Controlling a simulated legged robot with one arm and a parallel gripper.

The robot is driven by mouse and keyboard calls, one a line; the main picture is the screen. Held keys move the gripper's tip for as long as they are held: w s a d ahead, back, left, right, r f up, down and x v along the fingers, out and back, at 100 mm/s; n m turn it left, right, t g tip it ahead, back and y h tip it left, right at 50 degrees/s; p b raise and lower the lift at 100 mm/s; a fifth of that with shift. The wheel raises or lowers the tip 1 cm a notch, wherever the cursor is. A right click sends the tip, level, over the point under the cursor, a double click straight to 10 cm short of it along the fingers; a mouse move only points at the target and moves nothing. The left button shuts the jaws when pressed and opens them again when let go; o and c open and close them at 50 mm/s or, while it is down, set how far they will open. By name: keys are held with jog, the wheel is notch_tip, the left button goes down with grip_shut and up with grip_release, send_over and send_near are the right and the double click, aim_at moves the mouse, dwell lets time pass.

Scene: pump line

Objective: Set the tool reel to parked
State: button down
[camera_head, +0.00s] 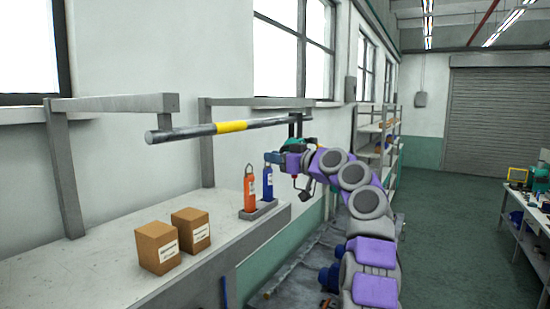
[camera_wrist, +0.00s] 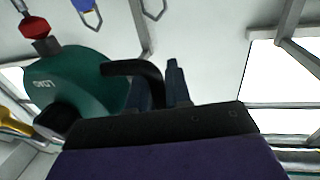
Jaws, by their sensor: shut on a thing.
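The tool reel is a teal drum (camera_wrist: 75,82) with white lettering, at the left of the wrist view. A black curved handle (camera_wrist: 130,68) sticks out from it, and a red piece (camera_wrist: 35,28) is on its far side. My gripper (camera_wrist: 157,80) is shut on this handle. In the head view the reel (camera_head: 309,143) is mostly hidden behind my purple wrist, below the right part of the grey overhead rail (camera_head: 185,132). My gripper (camera_head: 272,157) is beside it there. A yellow band (camera_head: 232,126) marks the rail, well left of the reel.
An orange bottle (camera_head: 250,190) and a blue bottle (camera_head: 267,182), both with hooks on top, stand in a grey holder (camera_head: 262,210) on the bench (camera_head: 100,265). Two cardboard boxes (camera_head: 157,246) stand farther left. Grey brackets (camera_head: 62,170) carry the rail.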

jog(key=c, duration=1.5)
grip_release()
jog(key=shift+d+r, duration=0.15)
jog(key=shift+d, duration=0.05)
jog(key=shift+o, duration=0.4)
jog(key=shift+w, duration=0.15)
jog(key=b+v, duration=0.6)
jog(key=v, duration=1.1)
jog(key=shift+a, duration=0.15)
jog(key=shift+b, duration=0.3)
